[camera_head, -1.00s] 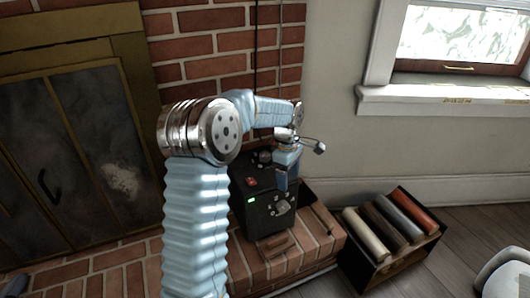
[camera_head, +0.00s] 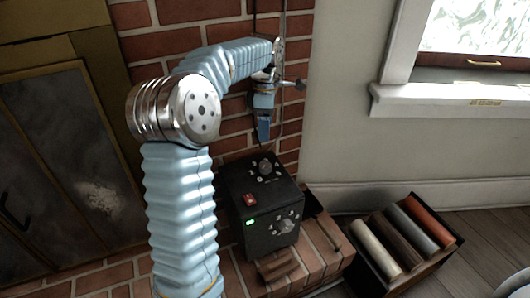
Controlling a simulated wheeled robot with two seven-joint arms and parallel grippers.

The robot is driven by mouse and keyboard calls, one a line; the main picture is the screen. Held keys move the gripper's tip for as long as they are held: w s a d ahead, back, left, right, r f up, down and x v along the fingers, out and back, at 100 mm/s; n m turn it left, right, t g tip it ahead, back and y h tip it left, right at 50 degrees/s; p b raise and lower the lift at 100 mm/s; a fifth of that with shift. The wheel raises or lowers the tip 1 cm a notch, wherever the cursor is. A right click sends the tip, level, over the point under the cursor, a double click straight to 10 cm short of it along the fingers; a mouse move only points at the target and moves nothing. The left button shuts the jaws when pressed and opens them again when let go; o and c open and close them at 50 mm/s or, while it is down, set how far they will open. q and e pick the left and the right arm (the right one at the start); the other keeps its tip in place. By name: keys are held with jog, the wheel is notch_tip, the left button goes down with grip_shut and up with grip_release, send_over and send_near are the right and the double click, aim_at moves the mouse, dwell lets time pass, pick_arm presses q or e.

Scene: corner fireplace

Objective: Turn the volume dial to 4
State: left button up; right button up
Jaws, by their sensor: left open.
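A black box (camera_head: 262,192) with dials stands on the brick hearth ledge. A grey dial (camera_head: 286,226) with white marks around it is on its front face, and another dial (camera_head: 265,166) with marks is on its top. I cannot read the numbers or tell which dial is for volume. A red switch (camera_head: 249,200) and a lit green light (camera_head: 250,222) are near its left edge. My left gripper (camera_head: 263,134) hangs above and behind the box top, pointing down, open, empty and apart from the dials. My right gripper is not in view.
A brick wall (camera_head: 180,42) and dark fireplace doors (camera_head: 50,150) are behind and left. A crate (camera_head: 440,248) of coloured rolls stands on the floor at right, below the window sill (camera_head: 440,102). Black cords run down the wall behind my gripper.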

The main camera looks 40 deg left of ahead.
aim_at(265, 164)
pick_arm(q)
notch_tip(265, 164, down, 14)
jog(key=shift+r+b, duration=0.25)
jog(key=shift+b, duration=1)
jog(key=c, duration=1.1)
jog(key=shift+o, duration=0.2)
